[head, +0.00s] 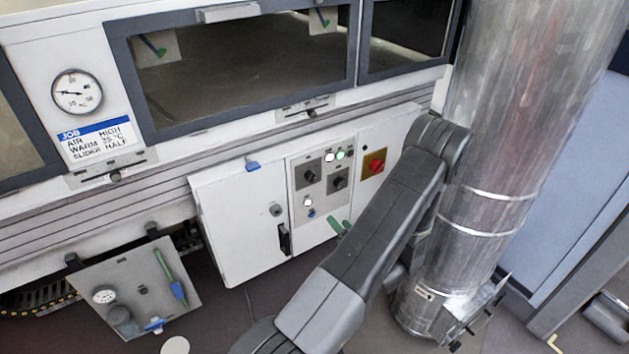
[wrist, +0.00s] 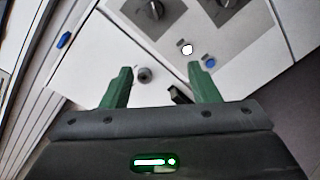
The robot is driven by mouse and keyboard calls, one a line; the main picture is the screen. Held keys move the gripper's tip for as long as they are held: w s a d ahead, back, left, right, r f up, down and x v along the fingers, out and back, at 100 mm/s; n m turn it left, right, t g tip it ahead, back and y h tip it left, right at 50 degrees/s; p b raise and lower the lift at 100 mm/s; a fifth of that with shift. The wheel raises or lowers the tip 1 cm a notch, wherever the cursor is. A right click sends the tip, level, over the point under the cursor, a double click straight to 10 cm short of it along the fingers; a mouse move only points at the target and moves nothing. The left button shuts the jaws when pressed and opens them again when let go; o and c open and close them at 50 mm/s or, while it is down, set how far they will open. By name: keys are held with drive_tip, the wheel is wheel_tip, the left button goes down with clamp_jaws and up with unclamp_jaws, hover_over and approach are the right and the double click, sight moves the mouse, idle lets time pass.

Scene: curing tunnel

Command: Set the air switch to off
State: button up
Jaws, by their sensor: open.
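The control panel (head: 322,190) on the white cabinet carries two dark rotary switches: a left one (head: 309,177) and a right one (head: 338,182). Their labels are too small to read, so I cannot tell which is the air switch or its setting. In the wrist view the switches show at the top edge, one at the left (wrist: 155,10) and one at the right (wrist: 222,4), both partly cut off. My gripper (wrist: 160,70) is open and empty, its green fingers below the switches in the picture. In the head view my arm hides most of it.
A white lamp (head: 329,157) and green lamp (head: 340,154) are lit above the switches. A white button (head: 308,201) and blue button (head: 311,213) sit below. A red knob (head: 375,165) is at the right. A metal column (head: 490,200) stands right.

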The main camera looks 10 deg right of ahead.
drive_tip(key=v, duration=1.1)
drive_tip(key=shift+s, duration=0.1)
